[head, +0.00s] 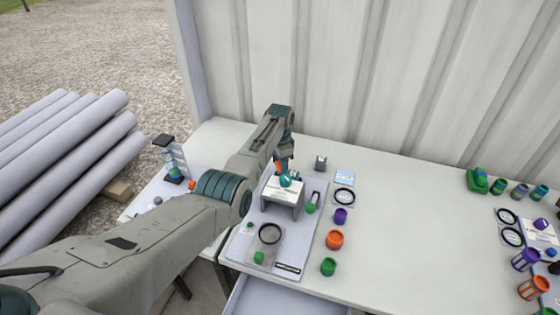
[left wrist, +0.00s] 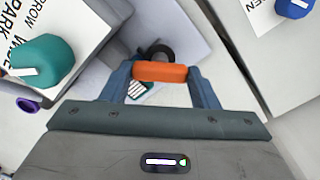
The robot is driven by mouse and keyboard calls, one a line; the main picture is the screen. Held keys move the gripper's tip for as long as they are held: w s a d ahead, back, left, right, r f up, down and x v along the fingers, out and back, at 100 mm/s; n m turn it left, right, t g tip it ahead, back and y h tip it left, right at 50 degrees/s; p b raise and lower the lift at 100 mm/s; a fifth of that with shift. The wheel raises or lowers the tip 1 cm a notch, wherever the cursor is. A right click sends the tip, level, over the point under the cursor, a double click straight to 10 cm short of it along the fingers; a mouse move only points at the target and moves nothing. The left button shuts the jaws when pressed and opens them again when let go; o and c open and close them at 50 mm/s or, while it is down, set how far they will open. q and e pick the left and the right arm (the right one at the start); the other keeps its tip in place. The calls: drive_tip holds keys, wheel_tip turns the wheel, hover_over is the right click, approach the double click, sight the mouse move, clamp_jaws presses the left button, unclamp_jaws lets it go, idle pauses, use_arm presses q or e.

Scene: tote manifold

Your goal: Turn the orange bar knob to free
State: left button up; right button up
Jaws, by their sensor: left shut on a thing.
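The orange bar knob (left wrist: 160,71) sits between the fingers of my left gripper (left wrist: 161,80) in the left wrist view, one finger at each end of the bar. The gripper is shut on it. In the head view my left gripper (head: 281,160) points down behind the white stand, and a bit of the orange bar (head: 278,167) shows beside it. A dark ring and a small printed label show around the knob in the wrist view; its mark for free is not readable. My right gripper is not in view.
A teal knob (head: 285,181) stands on the white stand (head: 283,194) close in front of the gripper; it also shows in the left wrist view (left wrist: 38,60). A blue knob (left wrist: 295,8) is at the upper right there. Purple (head: 340,215), orange (head: 335,239) and green (head: 328,266) pieces stand right of the board.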

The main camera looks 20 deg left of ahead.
use_arm(q)
drive_tip(key=m+p, duration=0.1)
drive_tip(key=m, duration=0.4)
drive_tip(key=shift+r, duration=0.1)
drive_tip(key=m, duration=0.2)
drive_tip(key=shift+m, duration=0.7)
drive_tip(key=o, duration=1)
